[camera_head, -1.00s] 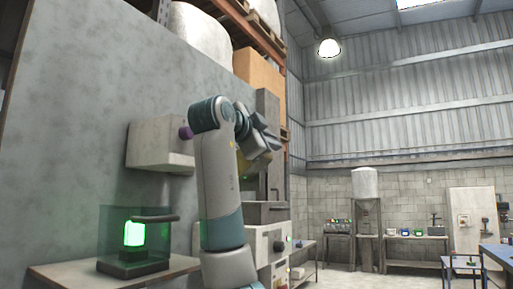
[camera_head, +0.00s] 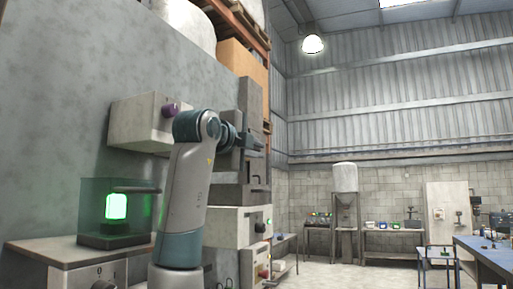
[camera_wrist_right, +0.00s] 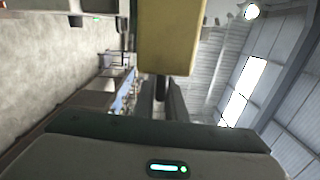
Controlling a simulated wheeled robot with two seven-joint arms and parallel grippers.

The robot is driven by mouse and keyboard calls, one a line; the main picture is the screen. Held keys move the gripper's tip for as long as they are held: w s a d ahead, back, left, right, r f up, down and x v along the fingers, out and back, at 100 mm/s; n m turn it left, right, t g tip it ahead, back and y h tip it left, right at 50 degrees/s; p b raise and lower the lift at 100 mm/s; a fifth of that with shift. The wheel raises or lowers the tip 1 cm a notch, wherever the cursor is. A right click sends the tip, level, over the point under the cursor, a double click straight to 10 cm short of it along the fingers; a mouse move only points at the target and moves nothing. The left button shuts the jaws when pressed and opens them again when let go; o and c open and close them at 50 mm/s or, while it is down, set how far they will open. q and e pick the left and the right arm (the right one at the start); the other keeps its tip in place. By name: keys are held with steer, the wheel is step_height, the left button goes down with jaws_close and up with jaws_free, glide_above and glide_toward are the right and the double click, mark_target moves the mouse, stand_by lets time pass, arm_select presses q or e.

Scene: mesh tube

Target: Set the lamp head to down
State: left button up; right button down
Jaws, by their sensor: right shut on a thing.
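A yellow block-shaped part (camera_wrist_right: 170,38), which may be the lamp head, fills the upper middle of the right wrist view, at the fingertips. My right gripper (camera_head: 252,145) is shut on it, with dark narrow fingers (camera_wrist_right: 168,88) reaching up to its lower edge. In the head view the gripper is in front of a tall grey machine (camera_head: 252,98), and my own wrist hides most of the held part. I cannot tell its tilt from there. My left gripper is not in view.
A grey wall box with a purple knob (camera_head: 170,109) is left of my right arm. Below it, a clear case with a green-lit block (camera_head: 116,206) stands on a bench (camera_head: 60,250). A control box (camera_head: 228,226) is beneath the machine.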

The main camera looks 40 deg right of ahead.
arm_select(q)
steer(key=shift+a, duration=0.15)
arm_select(e)
steer(key=shift+f, duration=0.15)
steer(key=c, duration=1.8)
jaws_free()
steer(key=shift+w, duration=0.1)
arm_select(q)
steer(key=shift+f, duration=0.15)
arm_select(e)
steer(key=shift+a, duration=0.15)
